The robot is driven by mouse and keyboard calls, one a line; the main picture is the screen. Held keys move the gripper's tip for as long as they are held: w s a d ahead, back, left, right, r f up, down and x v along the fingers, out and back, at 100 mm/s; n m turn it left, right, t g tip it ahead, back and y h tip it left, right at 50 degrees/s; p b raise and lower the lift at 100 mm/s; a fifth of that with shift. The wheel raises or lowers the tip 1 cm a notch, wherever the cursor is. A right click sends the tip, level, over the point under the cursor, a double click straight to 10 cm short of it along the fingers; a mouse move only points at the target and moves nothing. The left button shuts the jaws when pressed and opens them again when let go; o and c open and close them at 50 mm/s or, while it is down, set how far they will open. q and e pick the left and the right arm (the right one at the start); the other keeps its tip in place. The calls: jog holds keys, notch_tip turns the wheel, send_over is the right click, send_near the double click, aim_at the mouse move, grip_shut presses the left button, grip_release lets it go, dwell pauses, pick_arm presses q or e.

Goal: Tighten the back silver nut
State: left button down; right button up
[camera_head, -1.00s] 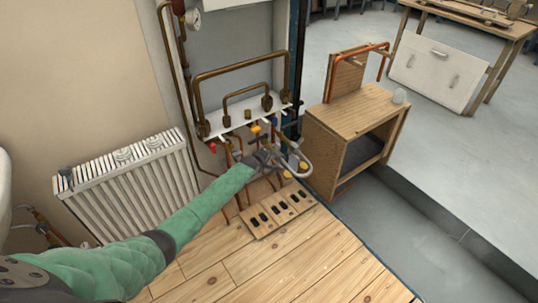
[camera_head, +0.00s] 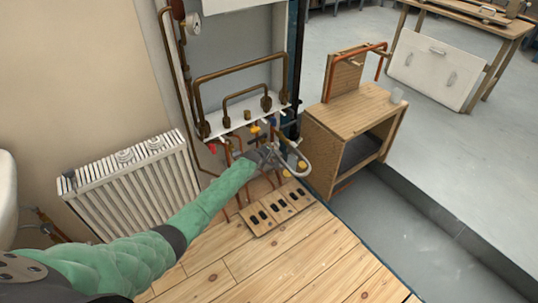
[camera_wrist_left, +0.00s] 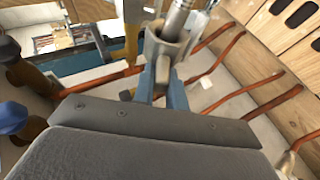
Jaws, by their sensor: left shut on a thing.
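My left gripper (camera_head: 268,157) reaches in from the left to the pipes below the white manifold shelf (camera_head: 238,119). In the left wrist view its blue fingers (camera_wrist_left: 162,90) are shut on a grey-silver nut (camera_wrist_left: 166,48). A silver ribbed hose end (camera_wrist_left: 179,16) rises from this nut. In the head view the silver hose (camera_head: 303,158) loops just to the right of the gripper, and the gripper hides the nut there. I cannot tell from these views whether it is the back one. My right gripper is not in view.
Copper pipes (camera_wrist_left: 222,99) run close beside the gripper. A yellow valve (camera_head: 254,129) and a red valve (camera_head: 212,148) sit above and left of it. A slotted wooden panel (camera_head: 277,208) lies below on the plank floor. A radiator (camera_head: 133,183) stands left, a wooden cabinet (camera_head: 318,150) right.

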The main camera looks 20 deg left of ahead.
pick_arm(q)
jog(key=c, duration=1.4)
grip_release()
jog(key=shift+d+r, duration=0.1)
jog(key=shift+d, duration=0.35)
jog(key=shift+c, duration=0.2)
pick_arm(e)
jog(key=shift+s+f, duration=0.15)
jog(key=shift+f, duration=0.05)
pick_arm(q)
jog(key=shift+d, duration=0.1)
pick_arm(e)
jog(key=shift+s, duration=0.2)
pick_arm(q)
jog(key=shift+s+r, duration=0.15)
jog(key=shift+s, duration=0.25)
jog(key=a+p+v, duration=0.1)
jog(key=v, duration=0.6)
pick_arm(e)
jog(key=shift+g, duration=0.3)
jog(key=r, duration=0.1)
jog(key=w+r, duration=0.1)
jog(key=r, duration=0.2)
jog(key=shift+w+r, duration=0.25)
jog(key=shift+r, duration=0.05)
pick_arm(q)
jog(key=shift+a, duration=0.15)
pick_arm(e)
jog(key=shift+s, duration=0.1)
